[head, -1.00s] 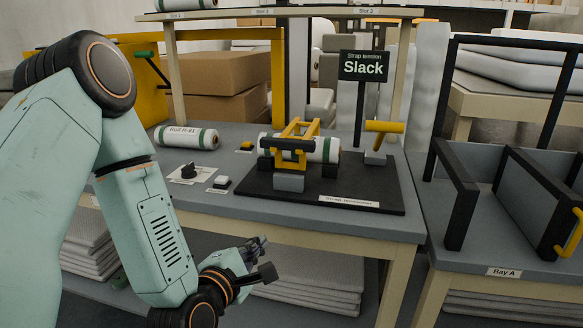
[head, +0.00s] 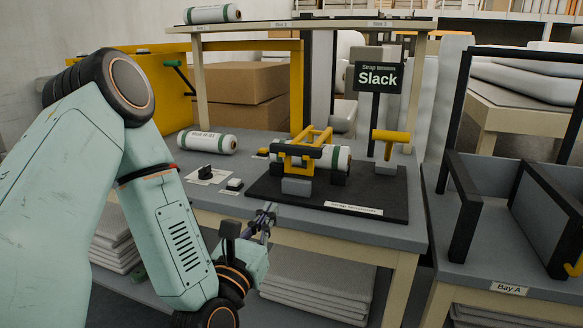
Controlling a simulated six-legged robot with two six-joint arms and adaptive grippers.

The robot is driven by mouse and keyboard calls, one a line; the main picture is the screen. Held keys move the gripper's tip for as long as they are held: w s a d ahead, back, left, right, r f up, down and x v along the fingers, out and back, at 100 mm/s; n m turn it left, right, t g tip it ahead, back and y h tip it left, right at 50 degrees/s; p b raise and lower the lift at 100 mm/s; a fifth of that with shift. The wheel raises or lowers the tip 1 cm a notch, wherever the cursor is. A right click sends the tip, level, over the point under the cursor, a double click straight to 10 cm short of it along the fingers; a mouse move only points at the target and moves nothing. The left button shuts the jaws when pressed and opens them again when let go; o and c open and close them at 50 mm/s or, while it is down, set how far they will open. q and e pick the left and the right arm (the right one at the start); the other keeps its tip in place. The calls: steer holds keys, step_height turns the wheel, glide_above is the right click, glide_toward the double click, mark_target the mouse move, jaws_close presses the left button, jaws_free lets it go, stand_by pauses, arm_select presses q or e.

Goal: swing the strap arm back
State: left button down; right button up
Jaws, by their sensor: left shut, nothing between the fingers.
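The yellow strap arm (head: 302,150) is a frame with a dark crossbar. It lies over a white roll with green bands (head: 337,157) on the black strap tensioner base (head: 395,203). A sign (head: 379,78) above reads "Slack". A yellow T-shaped handle (head: 388,137) stands at the right of the base. My left gripper (head: 264,214) is shut and empty. It is in front of the table's front edge, short of the strap arm and apart from it. My right gripper is not in view.
Roll R-B1 (head: 207,142) lies at the table's back left. A black knob (head: 205,172), a white button (head: 234,184) and a yellow button (head: 263,152) sit left of the base. The Bay A rack (head: 470,215) stands at the right.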

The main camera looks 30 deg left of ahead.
arm_select(q)
steer(key=shift+a+f, duration=0.1)
steer(key=shift+w, duration=0.1)
steer(key=b+x, duration=0.1)
steer(key=x, duration=0.9)
steer(key=shift+w, duration=0.15)
steer(key=shift+w+a+r, duration=0.1)
steer(key=shift+w+r, duration=0.2)
steer(key=shift+r, duration=0.3)
steer(key=shift+w+r, duration=0.3)
steer(key=shift+r, duration=0.25)
steer(key=shift+w+a+r, duration=0.1)
steer(key=shift+w+r, duration=0.2)
steer(key=shift+r, duration=0.25)
steer(key=shift+r, duration=0.1)
